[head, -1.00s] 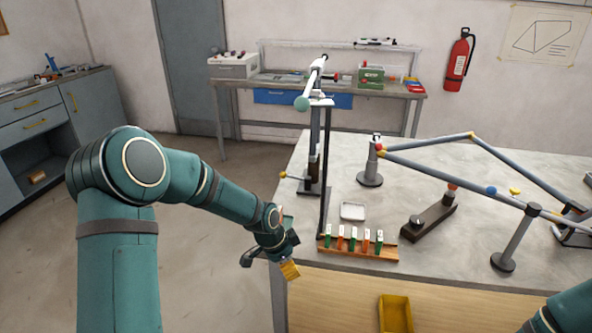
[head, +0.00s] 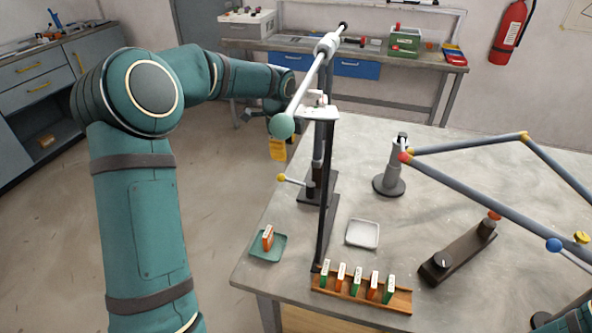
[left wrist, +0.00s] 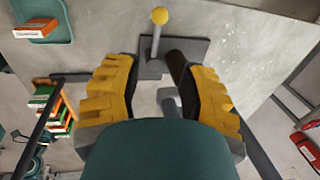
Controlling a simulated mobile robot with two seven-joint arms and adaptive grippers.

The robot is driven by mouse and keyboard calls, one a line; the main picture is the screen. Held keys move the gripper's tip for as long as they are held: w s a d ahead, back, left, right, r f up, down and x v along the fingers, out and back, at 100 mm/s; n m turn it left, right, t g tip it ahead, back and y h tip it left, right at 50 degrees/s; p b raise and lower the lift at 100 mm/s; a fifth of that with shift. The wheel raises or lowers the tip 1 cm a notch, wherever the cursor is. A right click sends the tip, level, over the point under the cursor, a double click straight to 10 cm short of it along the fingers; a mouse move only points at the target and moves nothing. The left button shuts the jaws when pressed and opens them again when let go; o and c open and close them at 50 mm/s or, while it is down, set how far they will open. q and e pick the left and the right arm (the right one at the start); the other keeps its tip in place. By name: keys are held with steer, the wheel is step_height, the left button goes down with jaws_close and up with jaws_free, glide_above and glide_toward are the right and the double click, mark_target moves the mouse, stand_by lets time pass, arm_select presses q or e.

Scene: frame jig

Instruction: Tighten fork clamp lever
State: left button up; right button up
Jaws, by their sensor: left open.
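A short lever with a yellow ball knob (head: 281,178) sticks out to the left from a dark clamp stand at the table's left edge. I take it for the fork clamp lever. It also shows in the left wrist view (left wrist: 160,17), its knob just beyond the fingers at the top. My left gripper (head: 278,148) hangs above the lever, with yellow fingers pointing down and apart from it. In the left wrist view the fingers (left wrist: 158,85) are spread wide, with the clamp stand seen between and beyond them. My right gripper is not in view.
A green tray (head: 258,256) holds an orange block. A rack (head: 362,296) of blocks, a white dish (head: 362,245) and tube frame (head: 470,182) occupy the table.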

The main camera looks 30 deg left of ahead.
mark_target(288, 179)
arm_select(q)
steer(key=f+b, duration=0.1)
steer(key=f, duration=0.3)
steer(key=w+f+b, duration=0.1)
steer(key=f, duration=0.4)
steer(key=w+f, duration=0.1)
steer(key=f, duration=0.3)
steer(key=shift+a+f+b, duration=0.15)
steer(key=shift+a+b, duration=0.1)
steer(key=shift+b, duration=0.15)
steer(key=shift+w, duration=0.1)
jaws_close()
